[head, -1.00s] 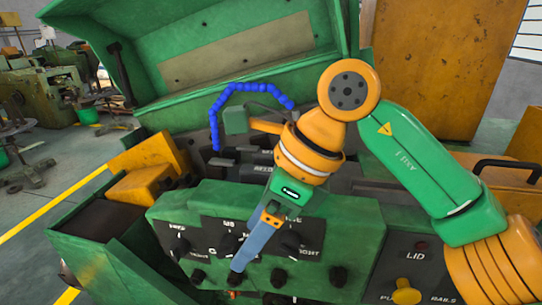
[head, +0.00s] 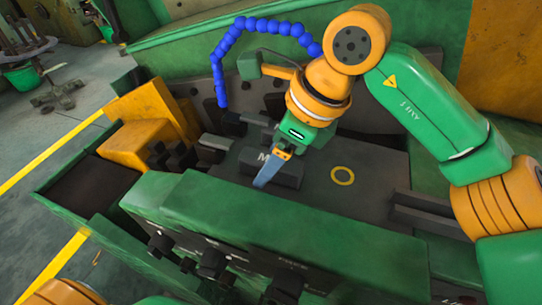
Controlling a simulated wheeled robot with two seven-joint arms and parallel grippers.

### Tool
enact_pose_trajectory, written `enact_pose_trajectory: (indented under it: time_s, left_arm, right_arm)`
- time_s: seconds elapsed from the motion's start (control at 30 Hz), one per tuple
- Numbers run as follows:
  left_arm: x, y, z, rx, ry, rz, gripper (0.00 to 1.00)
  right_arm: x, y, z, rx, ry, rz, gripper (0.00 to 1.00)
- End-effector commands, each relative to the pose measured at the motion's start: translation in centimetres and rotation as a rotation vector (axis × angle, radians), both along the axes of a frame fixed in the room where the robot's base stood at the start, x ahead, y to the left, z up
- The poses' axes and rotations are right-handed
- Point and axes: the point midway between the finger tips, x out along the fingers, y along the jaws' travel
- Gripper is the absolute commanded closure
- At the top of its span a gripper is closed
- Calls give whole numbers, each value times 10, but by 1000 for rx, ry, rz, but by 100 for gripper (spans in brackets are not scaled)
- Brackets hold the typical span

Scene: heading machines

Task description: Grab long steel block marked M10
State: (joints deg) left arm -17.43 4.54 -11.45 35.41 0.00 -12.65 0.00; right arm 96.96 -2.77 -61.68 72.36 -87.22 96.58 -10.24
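A dark steel block (head: 249,157) with a white "M" marking lies on the machine's flat bed, in the middle of the head view. The rest of its marking is hidden by my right gripper. My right gripper (head: 264,181) points down in front of the block, its blue-grey finger overlapping the block's front face. Whether the finger touches it cannot be seen. Only one finger shows clearly, so its opening cannot be judged. My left gripper is not in view.
A yellow ring mark (head: 343,176) is on the bed to the right. A green control panel with knobs (head: 215,263) stands in front. A blue segmented hose (head: 222,52) arches behind.

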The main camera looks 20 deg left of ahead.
Motion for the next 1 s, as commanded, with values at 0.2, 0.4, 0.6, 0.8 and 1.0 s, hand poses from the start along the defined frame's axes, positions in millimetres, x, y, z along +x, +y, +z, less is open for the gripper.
enact_pose_trajectory:
  time_s: [0.2,0.4,0.6,0.8,1.0]
  left_arm:
    - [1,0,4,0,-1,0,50]
    - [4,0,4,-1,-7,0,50]
    - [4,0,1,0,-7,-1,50]
    - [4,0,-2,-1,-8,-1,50]
    - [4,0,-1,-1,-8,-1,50]
  right_arm:
    - [1,5,-15,1,0,-3,22]
    - [1,5,-15,0,0,-3,22]
    - [1,5,-18,0,0,-3,22]
    - [1,5,-20,0,0,-3,22]
    - [1,5,-20,0,0,-3,22]
